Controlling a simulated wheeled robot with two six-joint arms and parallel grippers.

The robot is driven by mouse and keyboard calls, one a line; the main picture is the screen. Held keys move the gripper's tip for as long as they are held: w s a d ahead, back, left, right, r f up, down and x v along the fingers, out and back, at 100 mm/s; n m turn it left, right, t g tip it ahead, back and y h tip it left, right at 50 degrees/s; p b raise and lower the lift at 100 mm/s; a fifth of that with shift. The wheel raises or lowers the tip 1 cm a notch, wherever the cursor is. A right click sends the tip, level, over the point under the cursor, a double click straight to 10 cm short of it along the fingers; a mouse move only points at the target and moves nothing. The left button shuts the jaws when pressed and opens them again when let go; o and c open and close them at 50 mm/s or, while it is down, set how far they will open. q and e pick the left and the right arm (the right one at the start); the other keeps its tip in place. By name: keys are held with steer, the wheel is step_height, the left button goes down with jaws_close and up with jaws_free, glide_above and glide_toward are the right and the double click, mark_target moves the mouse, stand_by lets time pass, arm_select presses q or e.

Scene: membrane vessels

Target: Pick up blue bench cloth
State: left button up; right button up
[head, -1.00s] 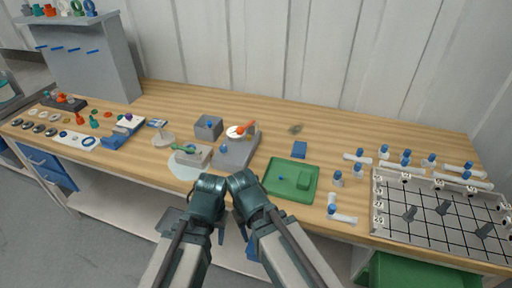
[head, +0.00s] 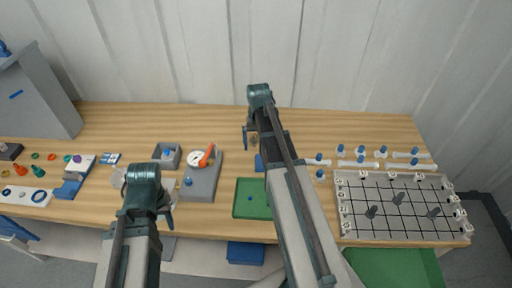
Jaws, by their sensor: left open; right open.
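A small flat blue square, which looks like the blue bench cloth (head: 259,163), lies on the wooden bench behind the green tray. My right arm covers much of it in the head view. My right gripper (head: 251,139) is open and empty, over the bench near the cloth's far side. How high it is above the bench I cannot tell. My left gripper (head: 170,213) is open and empty near the bench's front edge, left of the green tray.
The green tray (head: 242,210) lies in front of the cloth. A grey stand with an orange-handled dial (head: 201,180) is to the left. White tube fittings (head: 358,163) and a gridded board (head: 386,223) are to the right. The back strip of the bench (head: 210,122) is clear.

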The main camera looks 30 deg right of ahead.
arm_select(q)
step_height(320, 180, down, 8)
steer(key=b, duration=0.8)
steer(key=shift+w, duration=0.35)
arm_select(e)
steer(key=f, duration=0.2)
steer(key=d+f, duration=0.1)
steer(key=f, duration=0.2)
steer(key=w+d+f, duration=0.1)
steer(key=f, duration=0.1)
steer(key=shift+d+f, duration=0.1)
steer(key=shift+f, duration=0.3)
arm_select(q)
steer(key=shift+b, duration=0.3)
arm_select(e)
steer(key=shift+f, duration=0.1)
step_height(320, 180, down, 5)
steer(key=b, duration=0.5)
steer(key=shift+s+f, duration=0.1)
steer(key=shift+s, duration=0.05)
arm_select(q)
step_height(320, 180, down, 5)
arm_select(e)
steer(key=c, duration=1.3)
arm_select(q)
steer(key=shift+r, duration=0.1)
arm_select(e)
steer(key=shift+r, duration=0.2)
